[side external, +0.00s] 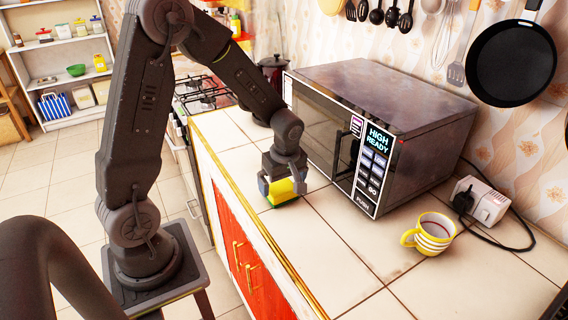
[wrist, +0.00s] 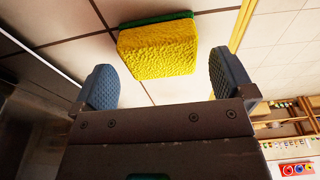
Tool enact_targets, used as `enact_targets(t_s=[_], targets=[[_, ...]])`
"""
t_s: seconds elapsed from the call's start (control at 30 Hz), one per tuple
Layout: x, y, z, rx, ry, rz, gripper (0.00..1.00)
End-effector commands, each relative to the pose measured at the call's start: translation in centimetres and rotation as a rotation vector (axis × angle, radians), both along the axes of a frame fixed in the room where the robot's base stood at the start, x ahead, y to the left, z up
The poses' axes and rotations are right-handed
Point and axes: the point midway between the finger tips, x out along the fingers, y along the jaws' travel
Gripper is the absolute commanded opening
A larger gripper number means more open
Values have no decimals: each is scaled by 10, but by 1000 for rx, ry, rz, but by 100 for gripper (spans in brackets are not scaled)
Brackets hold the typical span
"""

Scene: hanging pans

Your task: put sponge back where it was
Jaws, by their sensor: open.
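The sponge (side external: 283,190) is yellow with a green layer and lies on the tiled counter in front of the microwave, near the counter's front edge. My gripper (side external: 282,188) is right above it, pointing down, with its fingers on either side. In the wrist view the sponge (wrist: 158,47) shows beyond the two dark finger pads of my gripper (wrist: 165,80). The fingers are spread wider than the sponge, with a gap on each side. They do not appear to touch it. The sponge's underside is hidden.
A microwave (side external: 375,130) stands close behind my gripper. A striped yellow cup (side external: 432,235) and a white socket box (side external: 482,200) with a plug and cord are to the right. A pan (side external: 512,62) and utensils hang on the wall. The counter tiles (side external: 345,262) in front are clear.

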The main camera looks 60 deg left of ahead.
Motion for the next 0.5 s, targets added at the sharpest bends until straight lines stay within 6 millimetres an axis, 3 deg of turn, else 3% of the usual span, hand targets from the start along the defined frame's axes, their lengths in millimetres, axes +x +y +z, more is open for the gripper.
enact_targets(t_s=[0.2, 0.5], targets=[[1, -7, 49, 2, -7, -2, 100], [0, -13, 85, 0, -2, -3, 100]])
